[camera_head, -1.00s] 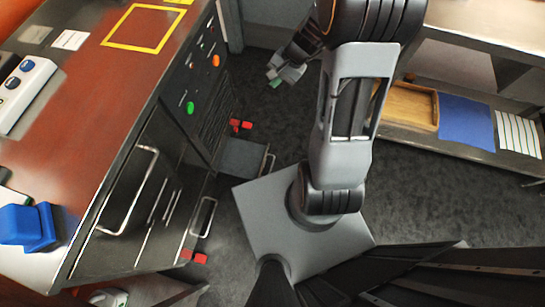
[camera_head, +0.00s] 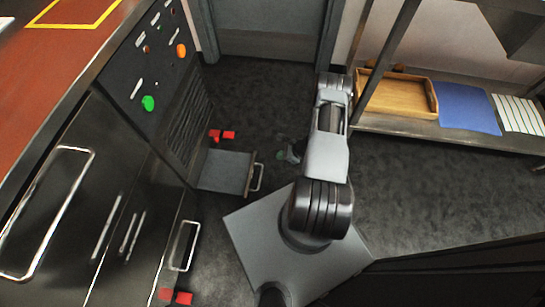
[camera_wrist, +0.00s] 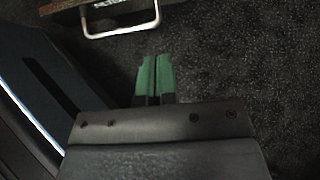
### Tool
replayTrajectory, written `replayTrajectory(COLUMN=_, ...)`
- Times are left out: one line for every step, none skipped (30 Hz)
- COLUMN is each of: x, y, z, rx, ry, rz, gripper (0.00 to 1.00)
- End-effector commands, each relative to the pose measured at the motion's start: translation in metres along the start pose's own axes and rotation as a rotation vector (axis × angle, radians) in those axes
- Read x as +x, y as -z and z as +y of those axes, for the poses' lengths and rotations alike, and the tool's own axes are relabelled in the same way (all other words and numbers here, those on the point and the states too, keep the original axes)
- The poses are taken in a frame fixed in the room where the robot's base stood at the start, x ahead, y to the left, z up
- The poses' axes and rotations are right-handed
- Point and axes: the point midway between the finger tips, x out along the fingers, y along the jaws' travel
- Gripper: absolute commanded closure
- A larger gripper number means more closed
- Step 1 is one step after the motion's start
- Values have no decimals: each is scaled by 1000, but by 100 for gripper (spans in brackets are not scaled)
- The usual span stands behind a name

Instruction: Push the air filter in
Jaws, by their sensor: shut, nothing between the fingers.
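The air filter (camera_head: 224,172) is a flat grey tray-like piece sticking out low from the front of the dark cabinet. It has a metal bar handle (camera_head: 257,177) at its outer end. In the wrist view, the handle (camera_wrist: 121,30) shows at the top, with part of a lettered label above it. My gripper (camera_head: 282,155) is low over the floor, to the right of the filter and apart from it. In the wrist view, its green fingertips (camera_wrist: 154,77) are together, empty, and point toward the handle with a gap of floor between.
The cabinet (camera_head: 120,180) with knobs and handles fills the left. Red blocks (camera_head: 221,135) show by the cabinet near the floor. A shelf (camera_head: 400,127) with a wooden tray (camera_head: 397,95) and a blue cloth (camera_head: 467,108) stands at the right. Dark floor between is clear.

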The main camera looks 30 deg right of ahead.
Motion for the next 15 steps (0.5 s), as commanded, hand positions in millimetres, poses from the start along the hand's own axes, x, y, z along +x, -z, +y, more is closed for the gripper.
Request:
replayTrajectory(x=10, y=2, z=1, rx=-2, ry=-3, rz=0, gripper=100)
replayTrajectory(x=16, y=2, z=1, rx=-2, ry=-4, rz=0, gripper=100)
replayTrajectory(x=23, y=2, z=1, rx=-2, ry=-4, rz=0, gripper=100)
replayTrajectory(x=29, y=2, z=2, rx=-3, ry=-5, rz=0, gripper=100)
replayTrajectory(x=35, y=2, z=1, rx=-3, ry=-5, rz=0, gripper=100)
replayTrajectory(x=43, y=2, z=2, rx=-4, ry=-5, rz=0, gripper=100)
replayTrajectory(x=49, y=2, z=2, rx=-4, ry=-5, rz=0, gripper=100)
replayTrajectory(x=55, y=2, z=1, rx=-4, ry=-5, rz=0, gripper=100)
replayTrajectory(x=62, y=2, z=1, rx=-4, ry=-5, rz=0, gripper=100)
replayTrajectory(x=68, y=2, z=1, rx=-4, ry=-5, rz=0, gripper=100)
replayTrajectory(x=73, y=2, z=1, rx=-4, ry=-4, rz=0, gripper=100)
replayTrajectory(x=80, y=2, z=1, rx=-4, ry=-4, rz=0, gripper=100)
replayTrajectory(x=85, y=2, z=1, rx=-4, ry=-4, rz=0, gripper=100)
replayTrajectory(x=90, y=2, z=1, rx=-3, ry=-4, rz=0, gripper=100)
replayTrajectory(x=93, y=-2, z=1, rx=-5, ry=-4, rz=0, gripper=100)
